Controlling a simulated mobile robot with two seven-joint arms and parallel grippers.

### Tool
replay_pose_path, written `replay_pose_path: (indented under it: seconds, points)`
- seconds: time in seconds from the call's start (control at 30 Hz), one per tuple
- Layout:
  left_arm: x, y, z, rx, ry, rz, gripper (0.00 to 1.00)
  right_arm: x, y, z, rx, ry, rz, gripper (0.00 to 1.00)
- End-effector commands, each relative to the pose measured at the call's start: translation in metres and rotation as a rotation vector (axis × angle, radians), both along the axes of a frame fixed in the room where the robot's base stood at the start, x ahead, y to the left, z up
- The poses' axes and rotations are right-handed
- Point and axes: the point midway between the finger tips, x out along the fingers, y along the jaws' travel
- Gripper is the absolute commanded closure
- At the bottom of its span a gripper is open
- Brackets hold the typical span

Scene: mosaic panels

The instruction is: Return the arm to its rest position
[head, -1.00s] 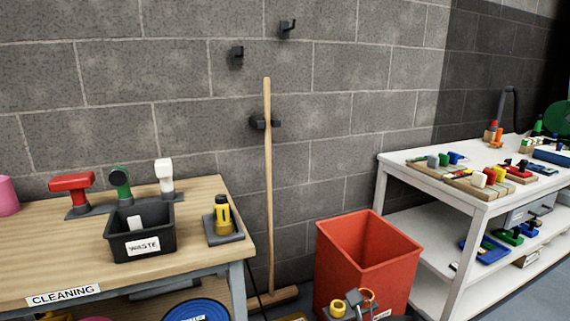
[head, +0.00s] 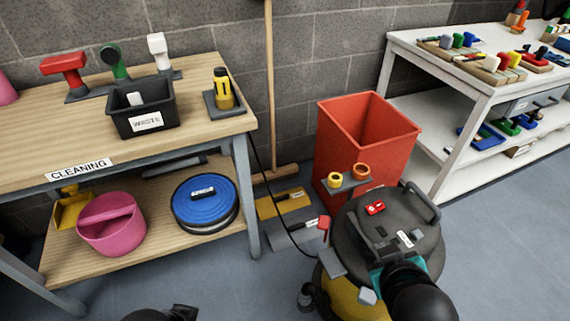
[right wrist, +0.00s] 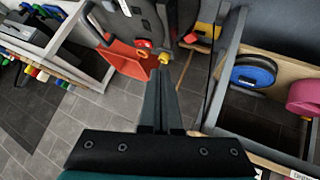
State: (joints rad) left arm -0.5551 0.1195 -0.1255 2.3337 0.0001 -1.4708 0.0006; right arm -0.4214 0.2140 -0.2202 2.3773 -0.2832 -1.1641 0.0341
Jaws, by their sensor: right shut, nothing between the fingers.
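My right gripper (head: 381,254) shows at the lower right of the head view, in front of the dark lid of a yellow-and-black vacuum cleaner (head: 365,222). Its black arm and teal band hide part of the cleaner. In the right wrist view, the right gripper's fingers (right wrist: 164,78) are together and hold nothing. I cannot tell from the head view how far the gripper is from the lid. A black part of my left arm (head: 178,313) shows at the bottom edge of the head view, and its jaws are not clear.
A red bin (head: 340,150) stands behind the cleaner. The cleaning bench (head: 120,172) is at left, with a waste box (head: 145,122) on top and a pink bucket (head: 112,236) and blue reel (head: 206,200) below. A white shelf table (head: 440,62) is at right. Floor at right is clear.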

Motion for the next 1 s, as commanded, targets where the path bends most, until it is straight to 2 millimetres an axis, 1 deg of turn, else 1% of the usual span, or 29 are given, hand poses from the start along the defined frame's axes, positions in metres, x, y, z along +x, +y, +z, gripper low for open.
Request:
replay_pose_path:
  seconds: [0.03,0.13,0.23,0.37,0.67,0.77,0.87,1.0]
  points:
    - [-0.001,0.000,0.007,-0.001,-0.004,0.000,0.20,-0.019,0.001,-0.012,0.039,0.084,-0.024,1.00]
    - [-0.004,0.000,0.017,0.000,-0.006,0.001,0.20,-0.053,0.004,-0.031,0.103,0.231,-0.055,1.00]
    - [-0.006,0.001,0.026,-0.001,-0.009,0.002,0.20,-0.085,0.009,-0.043,0.159,0.359,-0.075,1.00]
    - [-0.009,0.001,0.038,-0.002,-0.014,0.003,0.20,-0.125,0.018,-0.052,0.225,0.515,-0.086,1.00]
    - [0.005,0.002,-0.017,0.006,0.008,-0.001,0.20,-0.109,0.017,-0.107,0.212,0.535,-0.085,1.00]
    - [0.008,0.003,-0.041,0.010,0.017,-0.003,0.20,-0.107,0.015,-0.131,0.207,0.543,-0.086,1.00]
    - [0.009,0.005,-0.069,0.015,0.025,-0.006,0.20,-0.105,0.013,-0.158,0.201,0.551,-0.086,1.00]
    - [0.006,0.010,-0.110,0.022,0.036,-0.009,0.20,-0.109,0.008,-0.200,0.193,0.562,-0.086,1.00]
